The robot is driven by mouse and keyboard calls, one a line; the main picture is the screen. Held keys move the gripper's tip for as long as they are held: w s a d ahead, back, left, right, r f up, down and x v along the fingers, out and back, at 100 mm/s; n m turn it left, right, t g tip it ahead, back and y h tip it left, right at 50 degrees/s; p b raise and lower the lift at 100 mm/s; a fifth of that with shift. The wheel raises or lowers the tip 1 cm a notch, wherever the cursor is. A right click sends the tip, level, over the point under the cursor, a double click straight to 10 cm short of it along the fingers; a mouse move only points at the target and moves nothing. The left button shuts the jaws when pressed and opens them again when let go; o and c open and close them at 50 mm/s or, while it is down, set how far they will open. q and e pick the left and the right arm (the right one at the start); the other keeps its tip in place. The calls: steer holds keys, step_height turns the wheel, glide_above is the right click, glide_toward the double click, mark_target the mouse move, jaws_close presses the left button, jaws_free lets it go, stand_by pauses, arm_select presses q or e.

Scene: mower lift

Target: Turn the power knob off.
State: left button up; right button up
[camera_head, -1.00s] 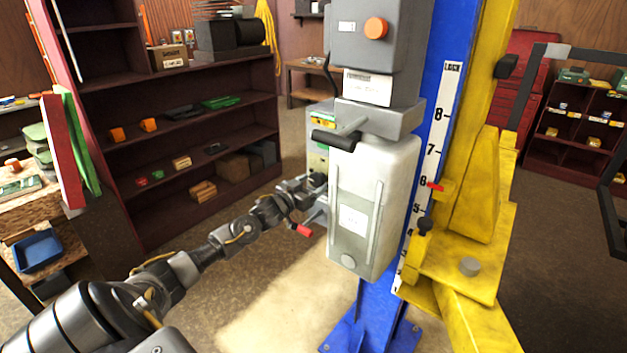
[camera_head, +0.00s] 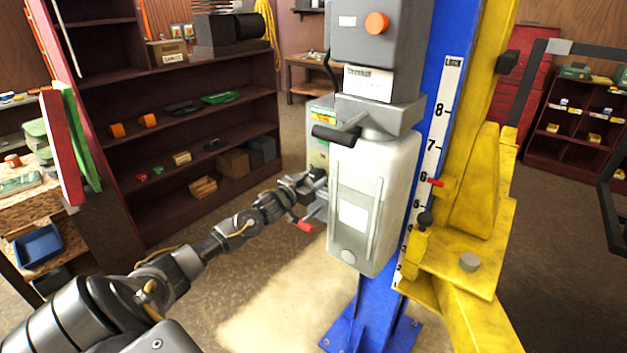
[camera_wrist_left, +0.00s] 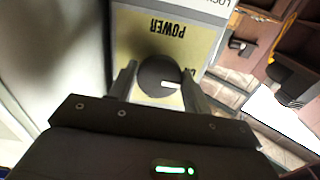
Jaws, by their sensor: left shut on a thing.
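The power knob (camera_wrist_left: 158,76) is round and black with a white mark on its right side. It sits on a yellow plate (camera_wrist_left: 128,50) lettered POWER, which appears upside down in the left wrist view. My left gripper (camera_wrist_left: 159,86) has one finger on each side of the knob and is shut on it. The right finger partly covers other lettering on the plate. In the head view my left gripper (camera_head: 316,180) is at the left side of the grey lift unit (camera_head: 372,190), and the knob is hidden there. My right gripper is out of view.
A red-tipped lever (camera_head: 305,227) sticks out just below my left gripper. A black handle (camera_head: 336,135) juts out above it. The blue post (camera_head: 440,75) and yellow carriage (camera_head: 475,240) stand to the right. Dark red shelves (camera_head: 190,110) stand behind my arm.

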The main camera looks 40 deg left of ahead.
arm_select(q)
steer(key=m+b, duration=0.3)
steer(key=m, duration=0.2)
steer(key=shift+f, duration=0.15)
steer(key=m+b, duration=0.3)
steer(key=m, duration=0.1)
steer(key=shift+a+m, duration=0.1)
steer(key=shift+m, duration=0.3)
steer(key=m+b, duration=0.4)
steer(key=m, duration=0.1)
steer(key=shift+m+b, duration=0.75)
steer(key=shift+m, duration=0.25)
steer(key=shift+r+m+b, duration=0.3)
steer(key=shift+m+b, duration=0.05)
steer(key=shift+m, duration=0.05)
